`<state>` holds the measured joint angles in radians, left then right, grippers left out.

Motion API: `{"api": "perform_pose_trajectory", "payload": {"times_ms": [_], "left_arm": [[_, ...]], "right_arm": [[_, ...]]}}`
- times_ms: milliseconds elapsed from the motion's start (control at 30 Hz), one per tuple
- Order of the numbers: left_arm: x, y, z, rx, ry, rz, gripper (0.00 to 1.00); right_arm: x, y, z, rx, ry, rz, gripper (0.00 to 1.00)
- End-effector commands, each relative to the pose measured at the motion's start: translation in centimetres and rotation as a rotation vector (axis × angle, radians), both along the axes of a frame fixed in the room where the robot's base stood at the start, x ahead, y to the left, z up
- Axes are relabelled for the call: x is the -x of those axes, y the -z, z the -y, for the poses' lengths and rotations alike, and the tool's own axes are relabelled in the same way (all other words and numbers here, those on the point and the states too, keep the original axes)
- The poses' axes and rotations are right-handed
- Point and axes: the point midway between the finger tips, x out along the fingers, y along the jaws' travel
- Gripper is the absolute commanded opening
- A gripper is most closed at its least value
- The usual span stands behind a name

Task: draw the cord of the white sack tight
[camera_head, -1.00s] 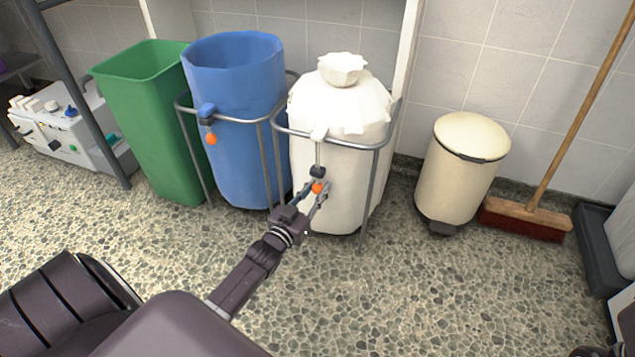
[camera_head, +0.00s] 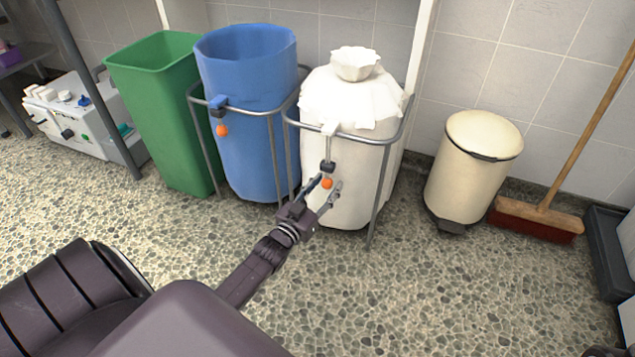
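The white sack (camera_head: 352,190) stands upright in a grey metal frame (camera_head: 377,195), its top gathered to a narrow neck with a ruffled tuft (camera_head: 355,63) above. Its cord (camera_head: 328,146) hangs down the front, with a dark toggle (camera_head: 327,167) and an orange ball (camera_head: 327,183) at the lower end. My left gripper (camera_head: 328,188) is at the orange ball, its fingers apart on either side of it. I cannot tell whether the fingers touch the ball. Of my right gripper, only a dark bit may show at the lower right edge.
A blue sack (camera_head: 245,110) with its own orange ball (camera_head: 222,130) stands open to the left, beside a green bin (camera_head: 160,110). A cream pedal bin (camera_head: 470,175) and a broom (camera_head: 540,215) stand to the right. The floor in front is clear.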

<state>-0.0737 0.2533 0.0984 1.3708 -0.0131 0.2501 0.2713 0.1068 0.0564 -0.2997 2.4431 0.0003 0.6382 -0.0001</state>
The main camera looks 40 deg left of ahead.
Motion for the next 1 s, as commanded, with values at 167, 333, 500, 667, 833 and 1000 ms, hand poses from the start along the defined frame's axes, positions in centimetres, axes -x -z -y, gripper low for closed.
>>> {"api": "perform_pose_trajectory", "payload": {"times_ms": [167,333,500,667,833,1000], "left_arm": [[2.5,0.2,0.2,0.001,0.000,-0.004,0.39],[5.8,0.2,0.5,0.001,0.000,-0.004,0.39],[8.8,0.2,0.7,0.000,-0.001,-0.005,0.39],[10.7,0.1,0.9,0.001,0.000,-0.003,0.39],[11.5,0.1,0.9,0.001,-0.001,-0.003,0.39],[11.6,0.1,0.9,0.001,-0.001,-0.002,0.39]], "right_arm": [[0.0,0.0,0.0,0.000,0.000,0.001,0.40],[0.0,0.0,0.0,0.000,0.000,0.001,0.40],[0.0,0.0,0.0,0.000,0.000,0.001,0.40],[0.0,0.0,0.0,-0.001,0.000,0.002,0.40],[0.1,0.0,0.0,0.000,0.000,0.002,0.40],[0.1,0.0,0.0,0.000,0.000,0.002,0.40]]}}
